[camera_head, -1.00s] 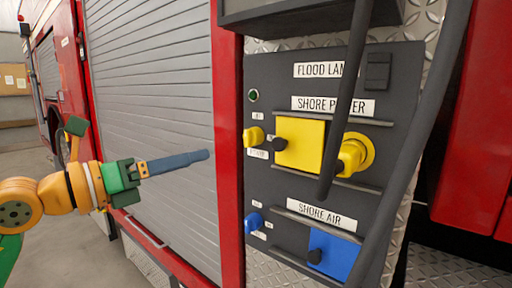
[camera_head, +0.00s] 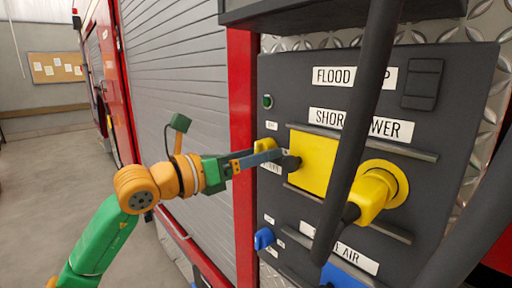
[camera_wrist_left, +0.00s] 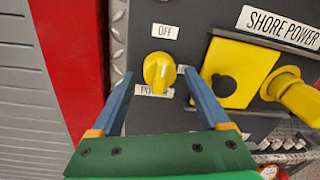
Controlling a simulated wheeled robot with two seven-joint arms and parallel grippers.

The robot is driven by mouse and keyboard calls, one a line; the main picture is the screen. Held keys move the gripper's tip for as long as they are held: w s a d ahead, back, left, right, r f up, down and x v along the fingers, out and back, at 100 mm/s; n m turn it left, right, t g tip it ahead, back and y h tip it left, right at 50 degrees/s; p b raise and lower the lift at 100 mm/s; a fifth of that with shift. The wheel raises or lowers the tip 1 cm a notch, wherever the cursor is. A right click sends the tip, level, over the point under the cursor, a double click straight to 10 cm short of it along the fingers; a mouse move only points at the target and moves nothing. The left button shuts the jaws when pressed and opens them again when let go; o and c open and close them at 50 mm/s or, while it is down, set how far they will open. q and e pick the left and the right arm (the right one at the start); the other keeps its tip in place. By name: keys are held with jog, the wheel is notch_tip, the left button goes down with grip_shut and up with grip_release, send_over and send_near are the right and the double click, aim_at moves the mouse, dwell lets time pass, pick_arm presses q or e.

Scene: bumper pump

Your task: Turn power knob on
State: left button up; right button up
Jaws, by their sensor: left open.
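The yellow power knob (camera_wrist_left: 158,71) shows in the left wrist view, with an OFF label above it and a partly hidden power label below. In the head view the knob (camera_head: 268,143) is partly covered by a finger. My left gripper (camera_wrist_left: 158,85) is open, with one blue finger on each side of the knob. The fingers look apart from the knob in the wrist view; the remaining depth to the panel is hard to tell. My right gripper is not seen.
A yellow shore power box (camera_head: 312,160) and yellow plug (camera_head: 376,192) sit right of the knob. A dark bar (camera_head: 352,130) crosses before the panel. A blue knob (camera_head: 263,238) is below. The red frame (camera_head: 243,150) and grey shutter (camera_head: 185,90) are left.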

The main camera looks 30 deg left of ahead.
pick_arm(q)
jog(key=shift+s+a, duration=0.1)
jog(key=shift+s, duration=0.05)
jog(key=c, duration=0.3)
grip_shut()
jog(key=shift+a+r+m+y, duration=0.1)
jog(key=shift+m+y, duration=0.15)
jog(key=shift+m, duration=2.6)
jog(key=shift+a+r+m+y, duration=0.1)
jog(key=shift+r+m+y, duration=0.1)
jog(key=shift+m, duration=2.7)
jog(key=shift+a+r+m+y, duration=0.1)
jog(key=shift+m+y, duration=0.15)
jog(key=shift+m, duration=2.6)
